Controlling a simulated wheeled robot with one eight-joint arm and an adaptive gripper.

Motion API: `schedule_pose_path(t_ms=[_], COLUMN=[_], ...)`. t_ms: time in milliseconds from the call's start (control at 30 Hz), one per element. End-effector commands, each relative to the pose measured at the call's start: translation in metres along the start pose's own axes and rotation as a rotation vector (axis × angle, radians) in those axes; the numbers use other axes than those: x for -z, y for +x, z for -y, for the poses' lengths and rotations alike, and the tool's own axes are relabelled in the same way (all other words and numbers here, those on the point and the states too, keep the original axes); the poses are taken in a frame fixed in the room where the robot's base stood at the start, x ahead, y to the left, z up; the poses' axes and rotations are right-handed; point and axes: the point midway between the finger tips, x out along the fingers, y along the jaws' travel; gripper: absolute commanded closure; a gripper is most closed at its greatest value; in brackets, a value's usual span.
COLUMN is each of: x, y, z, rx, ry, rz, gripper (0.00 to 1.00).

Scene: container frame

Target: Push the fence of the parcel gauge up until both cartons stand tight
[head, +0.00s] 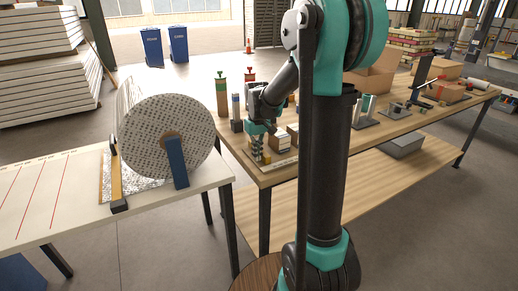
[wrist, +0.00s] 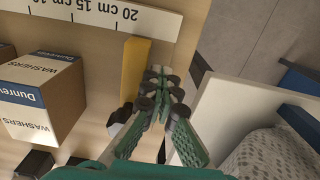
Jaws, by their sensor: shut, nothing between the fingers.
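In the wrist view a white washers carton (wrist: 42,95) with a blue band stands left of the yellow fence (wrist: 133,68), with a strip of bare board between them. A second carton (wrist: 6,52) is cut off at the left edge, with a gap to the first. The gauge's scale (wrist: 95,14) runs along the top. My gripper (wrist: 163,92) is shut and empty, just right of the fence; I cannot tell whether it touches. In the head view my gripper (head: 258,158) is low at the bench's near left corner, beside the carton (head: 279,143); the fence is hard to make out there.
A side table with a large wrap roll (head: 165,137) stands close on the left, across a narrow gap from the bench (head: 375,140). Dark blocks (wrist: 35,163) lie near the cartons. Upright tubes (head: 222,95) stand behind my gripper.

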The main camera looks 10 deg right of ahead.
Motion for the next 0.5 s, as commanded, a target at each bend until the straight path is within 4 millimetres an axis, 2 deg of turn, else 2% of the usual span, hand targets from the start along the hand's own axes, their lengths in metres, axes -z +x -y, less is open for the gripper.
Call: schedule_pose_path(t_ms=[200,500], x=[-0.0003,-0.0003], y=[0.009,0.0098], z=[-0.0002,-0.0002], rx=[0.0,0.0], ry=[0.0,0.0], rz=[0.0,0.0], gripper=[1.0,1.0])
